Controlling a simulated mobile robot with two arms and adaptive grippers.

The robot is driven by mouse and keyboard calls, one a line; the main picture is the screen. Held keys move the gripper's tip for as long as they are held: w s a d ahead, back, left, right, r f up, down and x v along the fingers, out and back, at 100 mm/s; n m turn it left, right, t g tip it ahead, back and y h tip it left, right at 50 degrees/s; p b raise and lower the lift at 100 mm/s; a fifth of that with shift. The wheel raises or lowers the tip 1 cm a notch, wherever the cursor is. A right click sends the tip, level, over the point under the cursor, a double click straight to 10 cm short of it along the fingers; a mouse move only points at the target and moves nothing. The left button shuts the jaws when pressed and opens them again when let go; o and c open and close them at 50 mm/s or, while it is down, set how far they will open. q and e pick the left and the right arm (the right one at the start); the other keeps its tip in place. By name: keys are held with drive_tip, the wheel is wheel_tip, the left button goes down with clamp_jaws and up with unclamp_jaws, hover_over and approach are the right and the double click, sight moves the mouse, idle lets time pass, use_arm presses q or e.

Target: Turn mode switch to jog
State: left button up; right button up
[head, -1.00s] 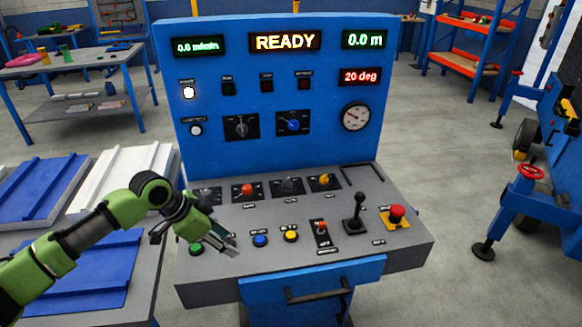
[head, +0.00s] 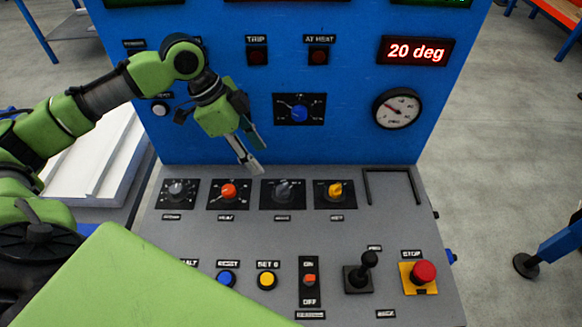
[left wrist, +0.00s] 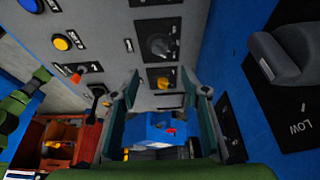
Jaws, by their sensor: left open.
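The console's sloped desk carries a row of rotary knobs. A grey knob (head: 283,190), third from the left, sits between a red knob (head: 229,190) and a yellow knob (head: 335,190); its label is too blurred to read surely, so I cannot confirm it is the mode switch. My left gripper (head: 252,158) is open above and behind the row, in front of the upright panel, touching no knob. My right gripper is out of view.
A joystick (head: 366,270) and a red stop button (head: 422,272) stand up from the desk's right side. A blue knob (head: 299,112) and a gauge (head: 398,108) are on the upright panel. A large grey knob (left wrist: 287,55) is close in the left wrist view.

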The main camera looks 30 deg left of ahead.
sight(280, 186)
use_arm(q)
drive_tip(key=x, duration=1.3)
drive_tip(key=shift+w+d+f, duration=0.1)
drive_tip(key=shift+d+f, duration=0.1)
drive_tip(key=shift+c, duration=0.4)
drive_tip(key=c, duration=1)
